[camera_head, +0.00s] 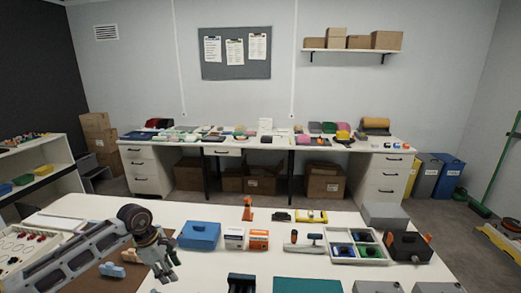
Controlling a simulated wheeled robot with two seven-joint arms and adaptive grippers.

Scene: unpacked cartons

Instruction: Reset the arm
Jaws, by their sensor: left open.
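My left arm reaches in from the lower left over the near white table (210,272). My left gripper (165,276) points down above the table's left part. It is open, and I see nothing between its fingers. A blue box (199,236) stands just to its right, apart from it. A brown mat (118,277) lies under and left of the gripper, with a small light-blue block on it. My right gripper is not in view.
Right of the blue box are small white and orange boxes (258,240), a divided white tray (356,247) and a black toolbox (409,246). A dark object (241,284) sits at the front edge. A cluttered desk (190,147) stands at the back wall.

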